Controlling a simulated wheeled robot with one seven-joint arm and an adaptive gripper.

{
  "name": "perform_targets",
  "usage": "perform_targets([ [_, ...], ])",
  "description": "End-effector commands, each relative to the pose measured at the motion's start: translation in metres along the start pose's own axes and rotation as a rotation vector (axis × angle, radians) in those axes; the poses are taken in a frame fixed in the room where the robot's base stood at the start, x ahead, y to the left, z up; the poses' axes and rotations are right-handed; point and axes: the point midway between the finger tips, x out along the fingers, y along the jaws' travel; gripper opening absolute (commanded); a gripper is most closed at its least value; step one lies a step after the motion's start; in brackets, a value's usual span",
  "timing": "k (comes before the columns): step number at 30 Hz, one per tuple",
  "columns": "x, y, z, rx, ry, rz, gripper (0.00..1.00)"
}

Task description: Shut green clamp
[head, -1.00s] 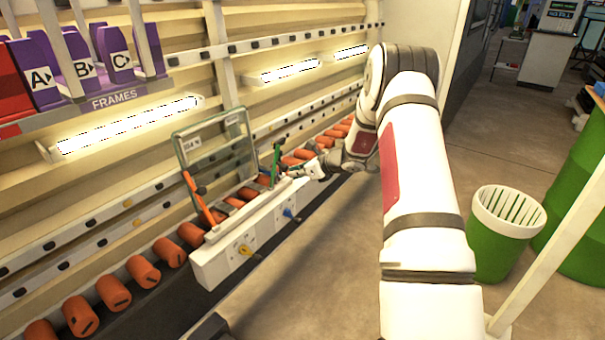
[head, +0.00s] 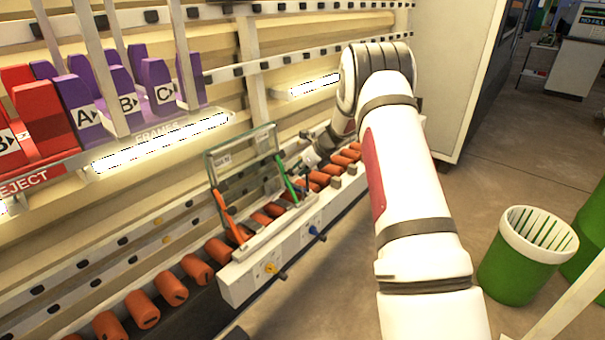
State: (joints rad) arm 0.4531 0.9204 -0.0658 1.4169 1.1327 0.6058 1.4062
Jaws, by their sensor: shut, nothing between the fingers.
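The green clamp (head: 288,183) is on the right side of the glass-framed panel (head: 243,172). Its lever leans back to the left, along the panel's right edge. The orange clamp (head: 228,216) leans at a similar slant on the left side. Both sit on a long white fixture base (head: 240,286) that holds the panel standing up. My gripper (head: 304,180) is just right of the green clamp, small and dark, with its fingers shut and empty. Whether the fingertips touch the lever is hard to tell.
Orange rollers (head: 143,309) run in a row beneath the fixture. A yellow knob (head: 270,268) and a blue knob (head: 316,232) stick out of the base's front. Purple frames (head: 120,90) stand on a shelf at upper left. A green-white bin (head: 527,250) stands on the open floor at right.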

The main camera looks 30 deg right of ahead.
Motion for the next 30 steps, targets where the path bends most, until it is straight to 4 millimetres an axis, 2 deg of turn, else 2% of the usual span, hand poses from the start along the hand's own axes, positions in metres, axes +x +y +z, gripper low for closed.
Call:
perform_targets([
  [24, 0.006, 0.002, 0.008, 0.000, -0.003, 0.004, 0.00],
  [30, -0.006, 0.001, 0.006, 0.000, -0.002, 0.003, 0.00],
])
